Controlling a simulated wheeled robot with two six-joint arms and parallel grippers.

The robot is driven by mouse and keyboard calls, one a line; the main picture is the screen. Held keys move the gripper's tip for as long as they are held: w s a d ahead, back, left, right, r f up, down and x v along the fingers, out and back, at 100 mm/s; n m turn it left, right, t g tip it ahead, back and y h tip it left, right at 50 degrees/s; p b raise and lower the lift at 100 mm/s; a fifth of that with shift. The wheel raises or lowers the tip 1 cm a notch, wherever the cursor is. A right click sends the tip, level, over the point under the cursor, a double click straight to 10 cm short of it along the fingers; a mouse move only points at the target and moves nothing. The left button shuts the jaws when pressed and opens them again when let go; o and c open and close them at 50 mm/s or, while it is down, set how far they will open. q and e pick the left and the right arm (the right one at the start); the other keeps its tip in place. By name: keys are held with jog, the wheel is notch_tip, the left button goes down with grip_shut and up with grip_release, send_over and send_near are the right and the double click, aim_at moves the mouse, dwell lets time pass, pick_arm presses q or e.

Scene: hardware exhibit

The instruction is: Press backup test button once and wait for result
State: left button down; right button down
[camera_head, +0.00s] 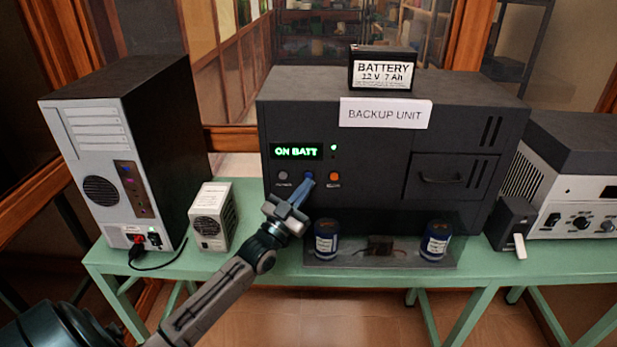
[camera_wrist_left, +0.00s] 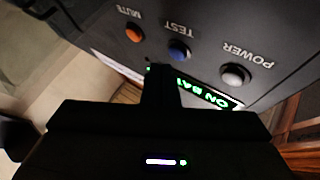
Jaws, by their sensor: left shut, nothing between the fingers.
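The black backup unit (camera_head: 355,185) stands on the green table with a "BACKUP UNIT" label. Its green display (camera_head: 296,152) reads "ON BATT"; it also shows partly covered in the left wrist view (camera_wrist_left: 208,95). The blue test button (camera_head: 309,175) sits between the grey power button (camera_head: 283,176) and the orange mute button (camera_head: 334,177). My left gripper (camera_head: 305,184) is shut and empty, its tips just below the test button. In the left wrist view the blue button (camera_wrist_left: 179,50) is fully visible beside the dark fingertips (camera_wrist_left: 160,72); contact cannot be told. My right gripper is out of view.
A battery (camera_head: 382,69) rests on the unit. A computer tower (camera_head: 125,150) and small white box (camera_head: 213,216) stand left. A grey tray (camera_head: 335,262) with two blue cylinders lies in front of the unit. A white device (camera_head: 575,180) stands right.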

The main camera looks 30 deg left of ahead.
pick_arm(q)
jog(key=shift+w+a, duration=0.1)
jog(key=shift+w, duration=0.05)
dwell(0.7)
jog(key=shift+w+a, duration=0.15)
jog(key=shift+w, duration=0.1)
jog(key=shift+w+a+b, duration=0.2)
jog(key=shift+w+b, duration=0.1)
jog(key=shift+b, duration=0.1)
dwell(0.6)
dwell(0.3)
jog(key=shift+s+d+r+p, duration=0.1)
jog(key=shift+s+d+p, duration=0.25)
jog(key=shift+s+p, duration=0.3)
jog(key=shift+d, duration=0.1)
